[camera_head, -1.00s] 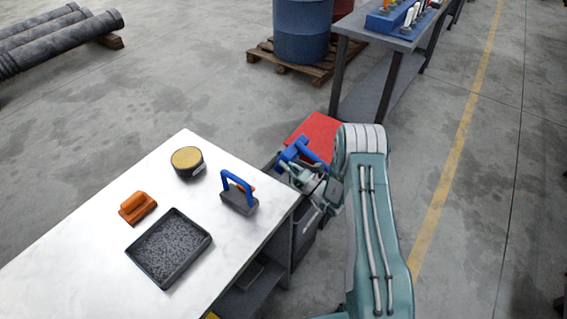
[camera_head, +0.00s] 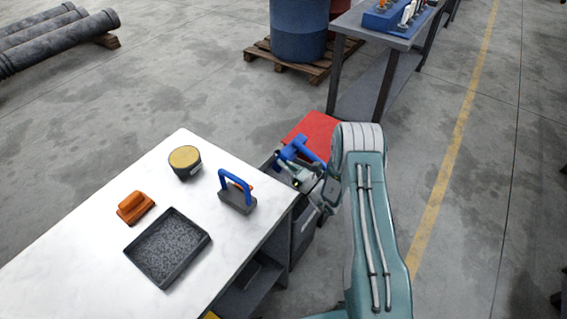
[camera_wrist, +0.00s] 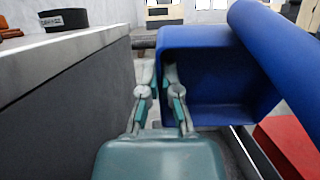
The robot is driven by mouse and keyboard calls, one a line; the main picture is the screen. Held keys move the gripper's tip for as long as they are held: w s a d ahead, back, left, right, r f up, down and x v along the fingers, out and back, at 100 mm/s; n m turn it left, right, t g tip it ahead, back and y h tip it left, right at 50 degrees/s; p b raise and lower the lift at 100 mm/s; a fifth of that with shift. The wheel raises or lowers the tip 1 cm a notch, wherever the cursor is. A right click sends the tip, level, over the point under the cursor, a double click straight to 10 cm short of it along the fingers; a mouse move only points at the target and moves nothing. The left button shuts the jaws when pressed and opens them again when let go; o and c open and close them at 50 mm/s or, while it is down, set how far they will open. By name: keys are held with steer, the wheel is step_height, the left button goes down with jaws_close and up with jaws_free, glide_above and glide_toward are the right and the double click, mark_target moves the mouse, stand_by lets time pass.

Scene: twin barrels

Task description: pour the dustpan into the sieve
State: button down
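The blue dustpan (camera_head: 298,150) is beside the right edge of the white table. In the wrist view it shows large as a blue hollow body (camera_wrist: 215,85) with a thick round handle at upper right. My gripper (camera_wrist: 161,78) has its fingers on either side of the dustpan's left wall and is shut on it. I cannot see any load inside the dustpan. The sieve looks to be the round dark-walled vessel with a yellow face (camera_head: 185,161) on the table's far part; its labelled wall also shows in the wrist view (camera_wrist: 64,20). My gripper is right of it, apart.
On the white table (camera_head: 85,225) are a black tray with speckled grey content (camera_head: 168,247), an orange tool (camera_head: 135,207) and a blue-handled grey block (camera_head: 237,192). A red surface (camera_head: 318,130) lies beyond the dustpan. A grey workbench (camera_head: 375,30) stands farther back.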

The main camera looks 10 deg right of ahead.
mark_target(283, 155)
steer(key=shift+r, duration=0.1)
steer(key=shift+r+g+h, duration=0.35)
steer(key=shift+g+h, duration=0.25)
steer(key=g+h, duration=0.1)
steer(key=r+g+h, duration=0.1)
steer(key=shift+g, duration=0.3)
steer(key=shift+r+g+h, duration=0.35)
steer(key=shift+g+h, duration=0.45)
steer(key=shift+h, duration=0.2)
steer(key=g+h, duration=0.1)
steer(key=r+g+h, duration=0.1)
steer(key=shift+g+h, duration=0.3)
steer(key=shift+g, duration=0.1)
steer(key=shift+r+g+h, duration=0.35)
steer(key=shift+g+h, duration=0.4)
steer(key=shift+h, duration=0.05)
steer(key=shift+r+g+h, duration=0.35)
steer(key=shift+g+h, duration=0.4)
steer(key=shift+h, duration=0.05)
